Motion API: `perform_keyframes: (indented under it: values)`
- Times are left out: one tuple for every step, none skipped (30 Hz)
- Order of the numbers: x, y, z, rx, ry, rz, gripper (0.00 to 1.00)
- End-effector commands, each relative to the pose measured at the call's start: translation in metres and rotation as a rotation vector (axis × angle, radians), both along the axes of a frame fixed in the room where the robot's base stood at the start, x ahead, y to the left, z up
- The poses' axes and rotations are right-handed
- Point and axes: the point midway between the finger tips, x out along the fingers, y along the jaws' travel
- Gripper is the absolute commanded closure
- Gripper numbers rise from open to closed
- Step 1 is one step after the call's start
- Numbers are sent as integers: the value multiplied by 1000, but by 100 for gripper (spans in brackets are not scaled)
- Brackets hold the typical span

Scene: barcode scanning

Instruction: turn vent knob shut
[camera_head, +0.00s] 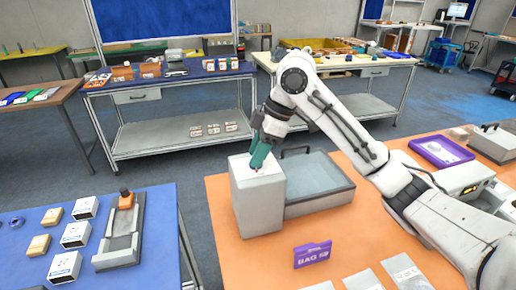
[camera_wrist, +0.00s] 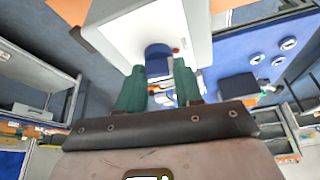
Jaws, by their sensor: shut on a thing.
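A white box (camera_head: 257,205) stands on the orange table, and its pale top face fills the upper middle of the wrist view (camera_wrist: 128,28). A dark blue vent knob (camera_wrist: 158,55) sits on that face, with a small red mark beside it. My gripper (camera_wrist: 162,68) has its green fingers on either side of the knob and is shut on it. In the head view my gripper (camera_head: 258,160) reaches down to the box top from above. The knob is mostly hidden by the fingers there, and its turn angle cannot be told.
A grey open tray with a handle (camera_head: 318,185) stands right beside the box. A blue table (camera_head: 160,265) with several small boxes is at left, across a gap.

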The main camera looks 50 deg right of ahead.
Motion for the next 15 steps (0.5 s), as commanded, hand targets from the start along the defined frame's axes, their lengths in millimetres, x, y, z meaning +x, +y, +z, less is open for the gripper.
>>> perform_keyframes:
  values:
    - [0,0,1,2,1,32,96]
    - [1,0,1,2,1,50,96]
    - [1,0,1,2,1,71,96]
    - [1,0,1,1,1,88,96]
    - [1,0,1,1,1,103,96]
    - [1,0,1,0,0,121,96]
    - [1,0,1,0,0,133,96]
    - [1,0,1,0,-1,145,96]
    - [1,-1,1,0,0,156,96]
    - [1,-1,1,-1,0,165,96]
    - [1,-1,1,-1,0,173,96]
    - [1,-1,1,-1,0,181,96]
    - [1,-1,1,-1,0,186,96]
    - [1,-1,1,-1,0,191,96]
    - [1,-1,1,-1,0,196,96]
